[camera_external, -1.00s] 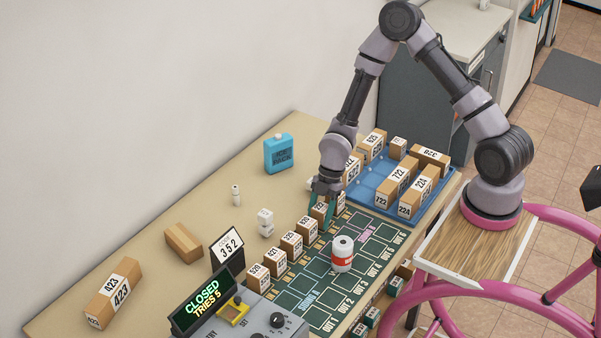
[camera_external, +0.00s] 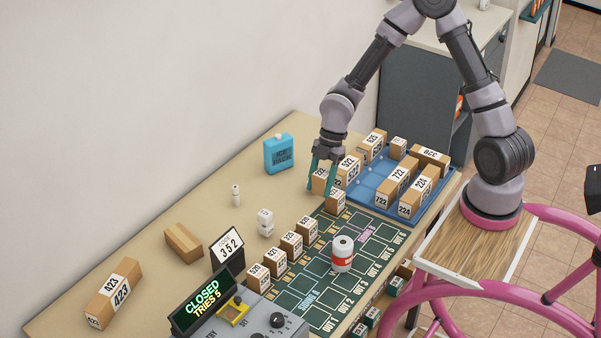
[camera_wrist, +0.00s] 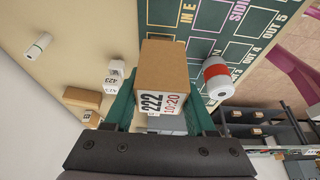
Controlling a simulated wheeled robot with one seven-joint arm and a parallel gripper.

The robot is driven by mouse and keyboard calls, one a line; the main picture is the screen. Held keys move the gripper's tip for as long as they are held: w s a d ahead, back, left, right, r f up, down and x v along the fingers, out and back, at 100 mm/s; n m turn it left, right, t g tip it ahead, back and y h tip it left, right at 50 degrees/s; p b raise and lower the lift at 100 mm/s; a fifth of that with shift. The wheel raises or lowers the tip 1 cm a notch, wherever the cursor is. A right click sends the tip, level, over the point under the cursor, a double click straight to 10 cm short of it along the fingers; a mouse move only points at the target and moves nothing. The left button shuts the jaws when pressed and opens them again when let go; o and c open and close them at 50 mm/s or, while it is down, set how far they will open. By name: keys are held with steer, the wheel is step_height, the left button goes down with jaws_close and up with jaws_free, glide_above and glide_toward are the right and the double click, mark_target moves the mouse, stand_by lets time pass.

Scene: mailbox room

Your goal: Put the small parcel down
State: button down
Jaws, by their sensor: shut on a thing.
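The small parcel is a brown box labelled 222 and 10:20 in the wrist view (camera_wrist: 163,66). My gripper (camera_external: 321,178) has its two green fingers on either side of it. In the external view the held parcel (camera_external: 319,182) hangs above the far end of the green lane board (camera_external: 325,291), near the blue tray. My gripper is shut on it, and it also shows in the wrist view (camera_wrist: 160,104). Another brown parcel (camera_external: 336,202) sits just below and right of the held one.
Several numbered parcels (camera_external: 291,244) stand in a row along the board's left edge. A red-and-white can (camera_external: 343,255) stands on the board. The blue tray (camera_external: 367,190) holds several parcels. A blue ice pack (camera_external: 278,155) stands behind. Bare table (camera_external: 205,213) lies left.

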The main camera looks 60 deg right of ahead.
step_height(320, 180, up, 7)
steer(key=shift+r, duration=0.1)
steer(key=shift+w+a+r, duration=0.2)
steer(key=shift+w+r, duration=0.05)
steer(key=shift+r, duration=0.05)
steer(key=w+a+m+t, duration=0.1)
steer(key=w+a+m, duration=0.2)
steer(key=w+a, duration=0.5)
steer(key=m+t+h, duration=0.1)
steer(key=m+t, duration=0.1)
steer(key=m, duration=0.4)
glide_above(181, 243)
steer(key=f, duration=0.7)
steer(key=s+d+f, duration=0.1)
steer(key=f, duration=0.3)
steer(key=shift+f, duration=2.1)
steer(key=shift+f, duration=0.2)
